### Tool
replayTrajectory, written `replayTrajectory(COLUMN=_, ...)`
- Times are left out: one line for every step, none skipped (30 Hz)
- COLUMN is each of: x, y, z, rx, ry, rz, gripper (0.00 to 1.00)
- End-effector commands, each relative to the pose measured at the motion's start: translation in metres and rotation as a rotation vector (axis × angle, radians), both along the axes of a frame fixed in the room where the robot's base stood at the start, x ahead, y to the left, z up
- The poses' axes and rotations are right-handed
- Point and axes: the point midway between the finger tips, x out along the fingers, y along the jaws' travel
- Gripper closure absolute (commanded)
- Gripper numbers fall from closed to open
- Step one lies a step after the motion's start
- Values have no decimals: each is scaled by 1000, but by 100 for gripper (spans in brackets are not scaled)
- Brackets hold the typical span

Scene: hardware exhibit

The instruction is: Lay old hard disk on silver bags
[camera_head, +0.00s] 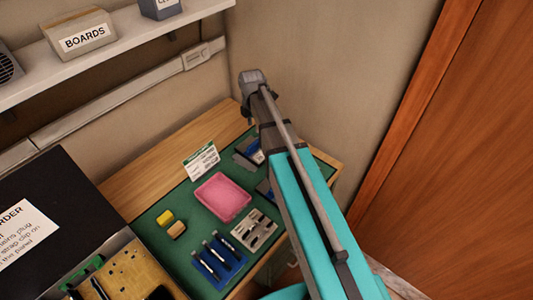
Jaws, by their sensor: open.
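My gripper (249,100) is at the far end of my raised arm, above the back right part of the workbench. It is small and dark here, seen mostly from behind, and I see nothing held in it. Grey flat pieces (241,159) lie at the back right of the green mat, with a dark and blue item beside them, partly behind my arm. I cannot tell whether these are the silver bags or the hard disk. Another bluish flat item (264,188) shows at my arm's left edge, mostly hidden.
The green mat (157,226) also bears a pink tray (222,197), a grey slotted holder (254,230), a blue rack (218,262) of tools, small yellow and tan blocks, and a standing card (201,160). A shelf (110,45) overhangs left; walls and a wooden door (455,170) bound the right.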

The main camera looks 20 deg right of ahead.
Motion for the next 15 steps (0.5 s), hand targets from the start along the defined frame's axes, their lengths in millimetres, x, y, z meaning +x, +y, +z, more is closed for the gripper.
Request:
replayTrajectory(x=-9, y=0, z=0, rx=0, ry=0, rz=-56, gripper=47)
replayTrajectory(x=-13, y=-1, z=0, rx=0, ry=0, rz=-95, gripper=47)
replayTrajectory(x=-18, y=-1, z=0, rx=0, ry=0, rz=-151, gripper=47)
replayTrajectory(x=-22, y=-1, z=0, rx=0, ry=0, rz=-194, gripper=47)
replayTrajectory(x=-27, y=-1, z=0, rx=-1, ry=0, rz=-240, gripper=47)
replayTrajectory(x=-32, y=-1, z=0, rx=-1, ry=-1, rz=-301, gripper=47)
replayTrajectory(x=-37, y=-2, z=0, rx=-1, ry=-1, rz=-348, gripper=47)
replayTrajectory(x=-41, y=-2, z=0, rx=-1, ry=-1, rz=-395, gripper=47)
replayTrajectory(x=-46, y=-2, z=0, rx=-1, ry=-1, rz=-458, gripper=47)
replayTrajectory(x=-51, y=-2, z=0, rx=-1, ry=-1, rz=-505, gripper=47)
replayTrajectory(x=-55, y=-3, z=0, rx=-1, ry=-1, rz=-552, gripper=47)
replayTrajectory(x=-61, y=-3, z=0, rx=-1, ry=-1, rz=-615, gripper=47)
replayTrajectory(x=-65, y=-3, z=0, rx=-1, ry=-2, rz=-662, gripper=47)
replayTrajectory(x=-69, y=-3, z=0, rx=-1, ry=-2, rz=-709, gripper=47)
replayTrajectory(x=-75, y=-3, z=0, rx=-1, ry=-2, rz=-772, gripper=47)
